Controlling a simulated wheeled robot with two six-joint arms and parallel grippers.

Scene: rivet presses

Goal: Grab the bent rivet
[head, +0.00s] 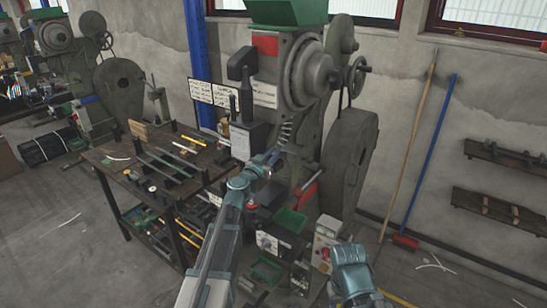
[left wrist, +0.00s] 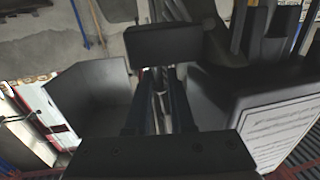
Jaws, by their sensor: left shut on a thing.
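My left gripper (head: 275,160) reaches in to the front of the large grey rivet press (head: 300,70), at the work area below its head. In the left wrist view its two dark fingers (left wrist: 158,115) are close together, shut on a thin piece between them, which I take for the bent rivet. The rivet is mostly hidden by the fingers and too dark to show its shape; in the head view I cannot make it out. A blue-grey part of my right arm (head: 355,272) shows at the bottom; its gripper is not in view.
A dark workbench (head: 125,185) with tools and bars stands left of the press. Signs (head: 213,92) hang by a blue post. A green tray (head: 290,220) sits low in front. A broom (head: 405,241) leans on the wall at right. Dark press parts crowd the fingers in the wrist view.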

